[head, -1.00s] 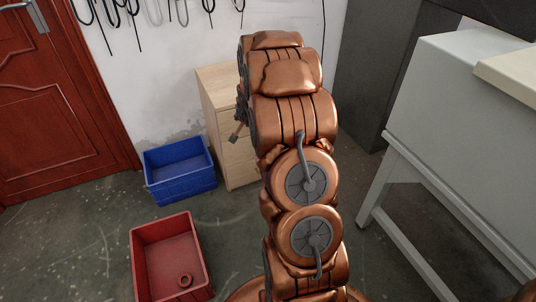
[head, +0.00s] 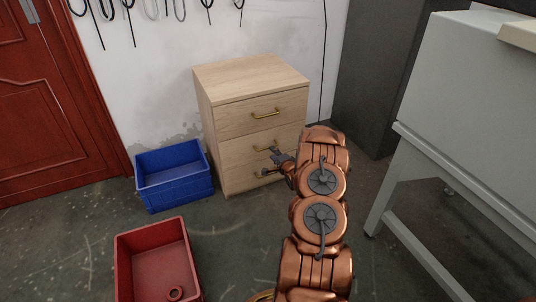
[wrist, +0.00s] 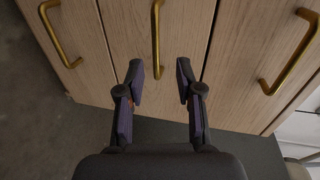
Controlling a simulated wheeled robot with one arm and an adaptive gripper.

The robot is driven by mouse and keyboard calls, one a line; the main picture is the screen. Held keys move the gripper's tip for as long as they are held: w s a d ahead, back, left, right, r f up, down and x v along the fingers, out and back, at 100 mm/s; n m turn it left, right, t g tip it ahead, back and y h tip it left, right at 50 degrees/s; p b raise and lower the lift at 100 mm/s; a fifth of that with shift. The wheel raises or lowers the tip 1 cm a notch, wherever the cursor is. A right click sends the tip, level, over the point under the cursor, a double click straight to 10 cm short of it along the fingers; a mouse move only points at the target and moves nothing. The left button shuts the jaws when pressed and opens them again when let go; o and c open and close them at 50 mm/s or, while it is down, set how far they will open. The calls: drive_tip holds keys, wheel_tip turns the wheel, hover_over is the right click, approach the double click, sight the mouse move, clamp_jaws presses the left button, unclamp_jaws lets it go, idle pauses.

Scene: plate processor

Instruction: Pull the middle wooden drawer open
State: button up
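The light wooden cabinet (head: 222,150) has three drawers with brass handles, all shut. The middle drawer's handle (head: 263,148) shows just above my gripper (head: 270,165) in the head view. In the wrist view my gripper (wrist: 159,75) is open and empty. The middle handle (wrist: 156,40) runs up the picture, its lower end lined up between the two fingertips. I see no finger touching it; how deep it lies between them I cannot tell. The top handle (wrist: 290,52) is at right and the bottom handle (wrist: 58,35) at left.
A blue crate (head: 172,192) stands on the floor left of the cabinet. A grey-white bench (head: 450,90) stands at right. Floor in front of the cabinet is open.

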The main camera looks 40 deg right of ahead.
drive_tip(key=shift+d+f+b+x, duration=0.15)
drive_tip(key=shift+b+x, duration=0.5)
drive_tip(key=shift+x, duration=1.25)
drive_tip(key=shift+d+f+b+x, duration=0.15)
drive_tip(key=shift+b+x, duration=0.45)
drive_tip(key=shift+x, duration=1.35)
drive_tip(key=shift+s, duration=0.15)
clamp_jaws()
